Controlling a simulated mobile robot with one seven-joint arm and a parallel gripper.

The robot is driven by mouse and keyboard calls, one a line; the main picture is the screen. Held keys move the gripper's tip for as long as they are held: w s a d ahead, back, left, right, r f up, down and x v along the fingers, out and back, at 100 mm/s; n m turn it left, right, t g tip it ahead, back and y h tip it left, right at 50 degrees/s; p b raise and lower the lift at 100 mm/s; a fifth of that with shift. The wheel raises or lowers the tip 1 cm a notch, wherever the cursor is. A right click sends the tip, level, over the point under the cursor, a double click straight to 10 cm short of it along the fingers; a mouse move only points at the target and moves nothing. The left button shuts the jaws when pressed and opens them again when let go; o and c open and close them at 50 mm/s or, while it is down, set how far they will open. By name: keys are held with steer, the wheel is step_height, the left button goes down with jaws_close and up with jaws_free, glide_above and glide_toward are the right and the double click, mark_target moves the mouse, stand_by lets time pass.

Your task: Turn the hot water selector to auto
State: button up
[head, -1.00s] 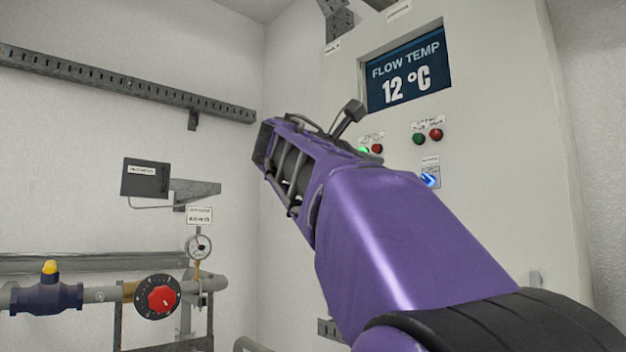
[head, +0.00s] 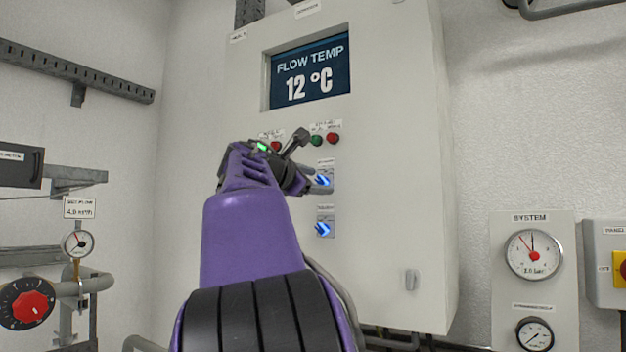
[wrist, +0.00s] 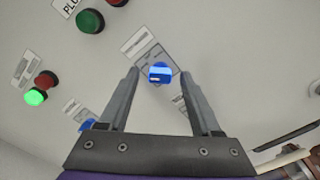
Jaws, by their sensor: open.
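The white control cabinet (head: 390,200) carries small blue selectors on pale plates. My gripper (head: 318,184) is at the upper selector (head: 323,180), below the right-hand button pair, in the head view. A lower selector (head: 323,228) is in plain view beneath it. In the wrist view, my gripper (wrist: 164,72) is open, with a blue selector (wrist: 160,73) between the fingertips; contact cannot be told. Another blue selector (wrist: 87,125) is partly hidden by the left finger. The selector labels are too small to read, so I cannot tell which is hot water.
The display (head: 308,75) reads FLOW TEMP 12 °C. Green (head: 316,140) and red (head: 333,138) buttons sit just above the selectors. A cabinet handle (head: 411,280) is at lower right. A SYSTEM gauge (head: 533,254) is on the right; a red knob (head: 33,307) is at lower left.

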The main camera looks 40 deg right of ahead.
jaws_close()
steer(key=shift+m, duration=0.3)
steer(key=m+b, duration=0.1)
steer(key=m, duration=0.2)
steer(key=shift+f+m, duration=0.1)
steer(key=shift+m, duration=0.3)
steer(key=m+b, duration=0.1)
steer(key=m, duration=0.3)
steer(key=shift+m+b, duration=0.3)
steer(key=shift+b, duration=0.1)
steer(key=m+b, duration=0.1)
steer(key=m, duration=0.3)
steer(key=shift+m+b, duration=0.5)
steer(key=shift+m, duration=1.9)
